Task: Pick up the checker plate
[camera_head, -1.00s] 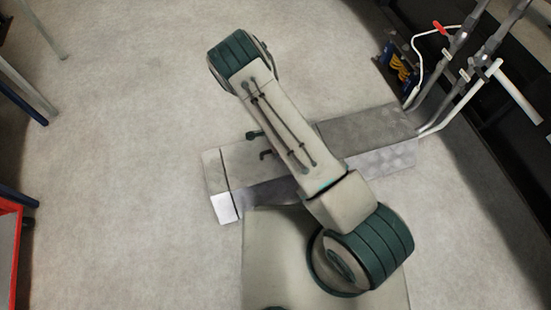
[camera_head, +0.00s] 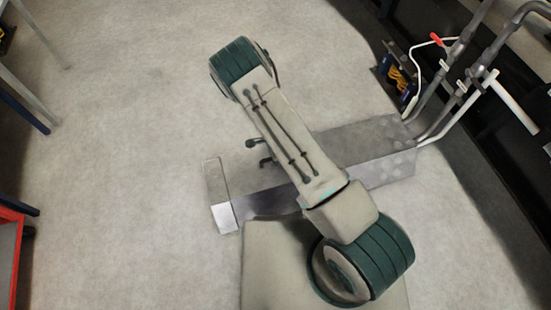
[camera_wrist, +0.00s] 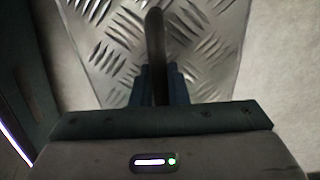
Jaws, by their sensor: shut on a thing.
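The checker plate (camera_wrist: 108,45) fills the middle of the wrist view, a shiny grey metal sheet with a raised tread pattern. A dark upright handle bar (camera_wrist: 154,30) stands in front of it. My gripper (camera_wrist: 160,88) is shut on this bar, with its blue fingers on either side. In the head view my arm hides the gripper and the grip. I cannot tell how far the plate is from the floor.
Grey pipes (camera_head: 462,85) with a white cable and a blue-and-yellow device (camera_head: 397,70) stand at the upper right, by the block's right end. A red-edged unit (camera_head: 12,218) and table legs (camera_head: 38,30) are at the left. The floor (camera_head: 130,130) between is clear.

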